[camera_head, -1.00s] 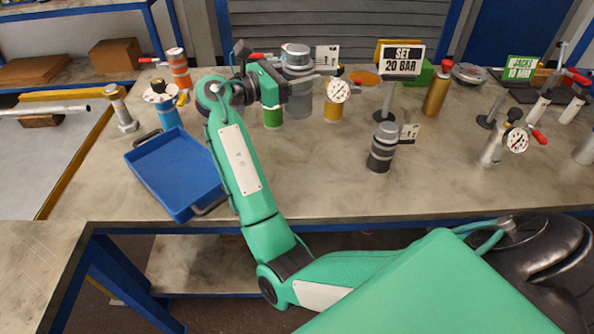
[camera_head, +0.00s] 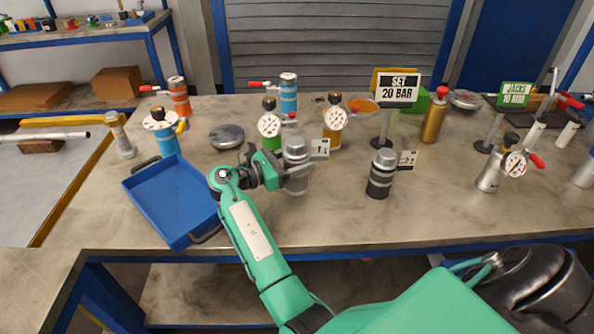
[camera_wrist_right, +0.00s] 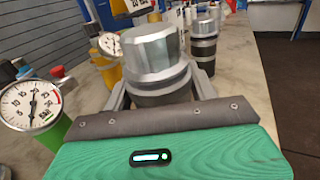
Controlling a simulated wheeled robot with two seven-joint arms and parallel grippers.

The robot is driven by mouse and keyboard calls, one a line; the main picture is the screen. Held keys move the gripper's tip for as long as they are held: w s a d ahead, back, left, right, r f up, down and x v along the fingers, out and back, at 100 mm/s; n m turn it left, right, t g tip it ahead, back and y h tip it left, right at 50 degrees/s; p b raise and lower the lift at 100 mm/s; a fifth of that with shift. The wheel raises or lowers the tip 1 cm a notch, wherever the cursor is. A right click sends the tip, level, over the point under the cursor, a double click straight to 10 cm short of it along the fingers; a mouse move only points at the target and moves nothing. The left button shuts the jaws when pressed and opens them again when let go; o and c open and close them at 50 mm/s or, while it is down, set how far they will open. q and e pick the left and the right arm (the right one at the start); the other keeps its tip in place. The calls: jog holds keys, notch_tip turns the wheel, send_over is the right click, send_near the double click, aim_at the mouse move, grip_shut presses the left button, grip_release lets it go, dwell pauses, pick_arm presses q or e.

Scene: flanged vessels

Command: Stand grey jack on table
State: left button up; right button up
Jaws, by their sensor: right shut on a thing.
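The grey jack (camera_head: 296,158) is a grey cylinder with a faceted metal cap. It is upright in my right gripper (camera_head: 282,170), over the middle of the table (camera_head: 330,215). The right wrist view shows the jack (camera_wrist_right: 155,62) close up between the two fingers, which are shut on it. Whether its base touches the table cannot be told; the wrist view hides its underside behind the gripper. My left gripper is not in view.
A black jack (camera_head: 381,175) stands to the right. A green gauged jack (camera_head: 271,128) and a yellow one (camera_head: 334,128) stand behind. A blue tray (camera_head: 172,200) lies left, a round grey disc (camera_head: 227,137) behind the arm. The front right tabletop is clear.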

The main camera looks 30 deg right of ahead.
notch_tip(320, 180, down, 4)
jog(key=shift+r, duration=0.25)
jog(key=shift+f, duration=0.1)
jog(key=o, duration=1.2)
jog(key=shift+f, duration=0.15)
jog(key=o, duration=0.4)
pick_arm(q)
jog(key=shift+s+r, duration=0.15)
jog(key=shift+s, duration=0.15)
pick_arm(e)
jog(key=shift+o, duration=0.2)
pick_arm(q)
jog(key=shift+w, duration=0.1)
